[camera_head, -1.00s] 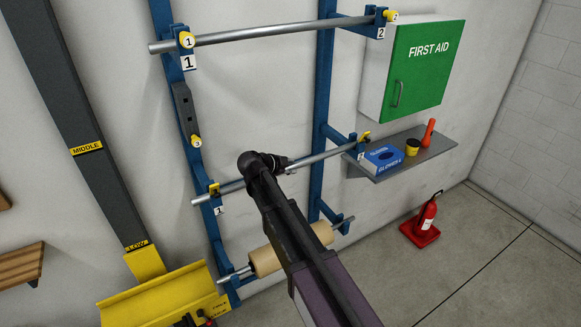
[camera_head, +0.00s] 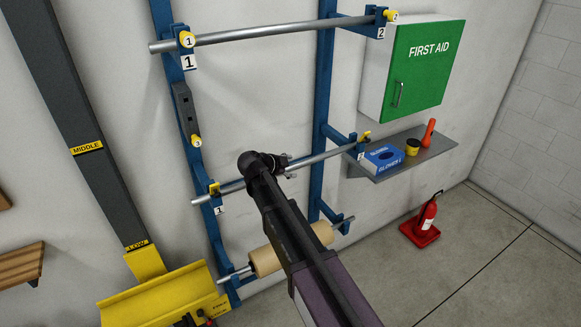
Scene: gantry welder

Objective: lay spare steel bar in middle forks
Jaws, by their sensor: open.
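A steel bar (camera_head: 323,155) lies across the middle forks of the blue rack. Its left part rests at the left middle fork (camera_head: 214,188) and its right part reaches the right middle fork (camera_head: 358,145). My gripper (camera_head: 287,168) is open at the bar's middle, with its small dark fingers close around or beside the bar. My arm hides part of the bar, and I cannot tell whether the fingers touch it. Another steel bar (camera_head: 280,33) lies across the top forks.
A lower rod carries a tan roll (camera_head: 266,262). A yellow carriage (camera_head: 165,298) stands lower left.

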